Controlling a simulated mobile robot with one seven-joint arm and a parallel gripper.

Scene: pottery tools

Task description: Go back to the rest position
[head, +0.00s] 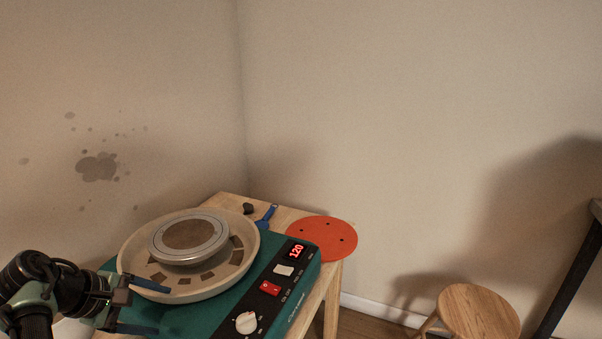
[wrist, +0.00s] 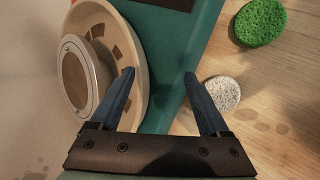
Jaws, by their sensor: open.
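My gripper (head: 150,304) is at the lower left of the head view, beside the near edge of the splash pan. In the wrist view my gripper (wrist: 160,75) shows two dark blue fingers spread apart, with nothing between them but the teal wheel housing beyond. The pottery wheel's teal housing (head: 222,315) stands on a wooden table. Its round wheel head (head: 188,236) sits in the beige splash pan (head: 128,262); the pan also shows at the left of the wrist view (wrist: 137,60).
The wheel's panel shows a red 120 display (head: 296,251), a red switch (head: 270,288) and a white knob (head: 246,322). An orange disc (head: 322,238) and blue tool (head: 266,216) lie behind. A green sponge (wrist: 260,22) and speckled round piece (wrist: 222,93) lie on the wood. A stool (head: 478,312) stands right.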

